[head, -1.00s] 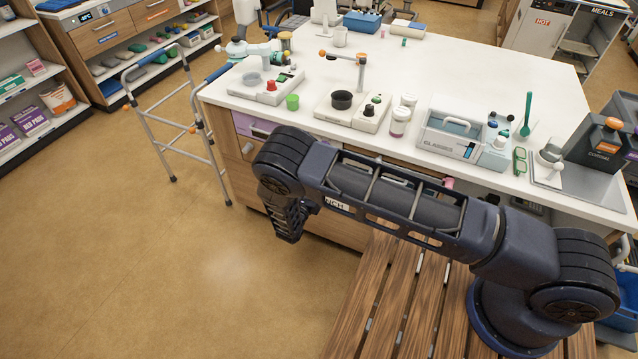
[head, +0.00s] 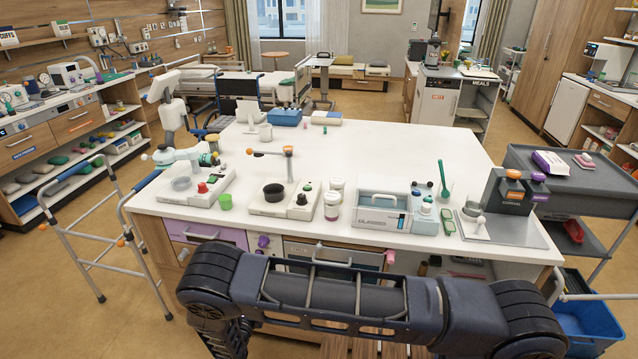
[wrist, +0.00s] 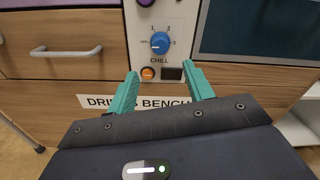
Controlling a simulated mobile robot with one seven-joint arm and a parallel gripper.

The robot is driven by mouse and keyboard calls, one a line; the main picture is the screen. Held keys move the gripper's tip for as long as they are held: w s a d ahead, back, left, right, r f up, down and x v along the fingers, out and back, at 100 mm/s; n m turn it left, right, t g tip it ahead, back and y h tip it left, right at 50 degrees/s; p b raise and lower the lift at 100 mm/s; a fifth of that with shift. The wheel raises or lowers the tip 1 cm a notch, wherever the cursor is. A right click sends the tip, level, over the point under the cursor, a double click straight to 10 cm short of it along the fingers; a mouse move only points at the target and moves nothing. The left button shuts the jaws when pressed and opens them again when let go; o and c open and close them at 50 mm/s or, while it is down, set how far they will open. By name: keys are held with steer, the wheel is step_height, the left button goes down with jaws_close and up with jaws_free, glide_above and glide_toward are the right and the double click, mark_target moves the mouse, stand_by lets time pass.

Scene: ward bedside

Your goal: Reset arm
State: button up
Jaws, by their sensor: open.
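In the wrist view my gripper (wrist: 161,92) has its two teal fingers spread well apart with nothing between them. It faces the front of the drinks bench (wrist: 70,98), with a blue CHILL dial (wrist: 159,43) and an orange button (wrist: 148,73) beyond the fingertips. I cannot tell whether the fingertips touch the panel. In the head view my arm lies folded across the front of the bench, and the gripper fingers are hidden below it.
The white bench top (head: 330,155) carries several appliances, jars and a glasses caddy (head: 383,210). A walking frame (head: 85,225) stands at the left. A grey cart (head: 580,190) and a blue bin (head: 590,322) are at the right.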

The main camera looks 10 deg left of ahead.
steer(key=a+r+m+g+h, duration=0.1)
steer(key=a+r+m+h, duration=0.2)
steer(key=r, duration=0.8)
steer(key=a+r+m+g+h, duration=0.1)
steer(key=a+r+m+g, duration=0.3)
steer(key=r, duration=0.7)
steer(key=w+d+r+m+g+h, duration=0.25)
steer(key=w+d+r+m, duration=0.35)
steer(key=w+d+r, duration=0.65)
steer(key=w+d+r+m+g+h, duration=0.1)
steer(key=w+d+r+m+g, duration=0.35)
steer(key=w+d+r, duration=0.75)
steer(key=s+d+r+m+g+y, duration=0.1)
steer(key=s+d+r+m, duration=0.25)
steer(key=d, duration=0.65)
steer(key=s+d+r+m+g+y, duration=0.1)
steer(key=s+d+r+m+g, duration=0.2)
steer(key=d, duration=0.7)
steer(key=s+d+r+m+y, duration=0.1)
steer(key=d+r+m, duration=0.3)
steer(key=d, duration=0.7)
steer(key=s+d+r+m+t+y, duration=0.2)
steer(key=s+d+m+y, duration=0.2)
steer(key=s+d+m, duration=0.7)
steer(key=shift+s+d+r+t, duration=0.3)
steer(key=shift+s+d, duration=1.95)
steer(key=shift+s, duration=1.5)
steer(key=shift+y, duration=0.25)
